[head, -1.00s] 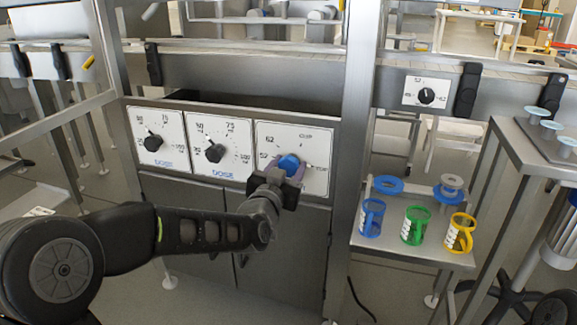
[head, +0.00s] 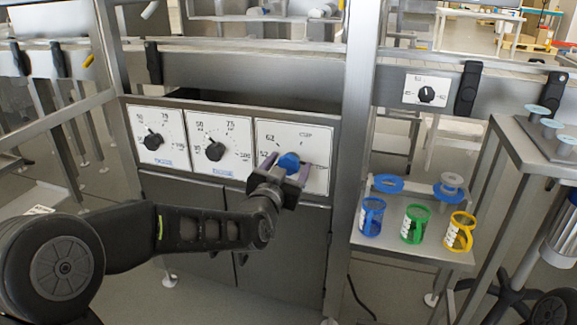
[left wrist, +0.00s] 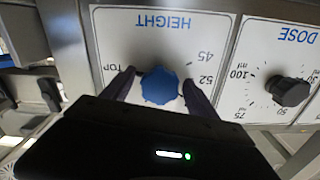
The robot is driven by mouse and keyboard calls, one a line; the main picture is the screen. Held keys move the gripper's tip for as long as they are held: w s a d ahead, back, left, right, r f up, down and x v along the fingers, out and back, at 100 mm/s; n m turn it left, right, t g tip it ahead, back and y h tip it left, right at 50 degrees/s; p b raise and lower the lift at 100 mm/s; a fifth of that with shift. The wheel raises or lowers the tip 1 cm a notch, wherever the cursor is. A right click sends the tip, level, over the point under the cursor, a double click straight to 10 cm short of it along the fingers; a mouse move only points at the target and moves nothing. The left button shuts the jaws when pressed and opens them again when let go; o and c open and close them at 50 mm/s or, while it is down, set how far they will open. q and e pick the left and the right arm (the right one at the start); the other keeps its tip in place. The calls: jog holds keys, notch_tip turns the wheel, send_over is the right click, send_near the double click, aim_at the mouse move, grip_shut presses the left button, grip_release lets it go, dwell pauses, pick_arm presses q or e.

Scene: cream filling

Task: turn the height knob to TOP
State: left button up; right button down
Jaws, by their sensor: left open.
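The blue height knob (head: 289,163) sits on the right-hand white panel (head: 318,180) of the machine. In the left wrist view the knob (left wrist: 160,86) shows upside down on the panel marked HEIGHT, with TOP, 52 and 45 around it. The knob's pointer is not clear. My left gripper (head: 286,172) is at the knob with its fingers open, one on each side. My right gripper is not in view.
Two dose panels with black knobs (head: 153,141) (head: 215,151) are left of the height panel. A steel post (head: 352,150) stands to its right. Another black knob (head: 426,95) is at upper right.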

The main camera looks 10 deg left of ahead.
pick_arm(q)
jog(key=shift+s, duration=0.1)
jog(key=s+p, duration=0.1)
jog(key=s, duration=0.6)
jog(key=shift+s+a+p, duration=0.25)
jog(key=shift+s+p, duration=0.05)
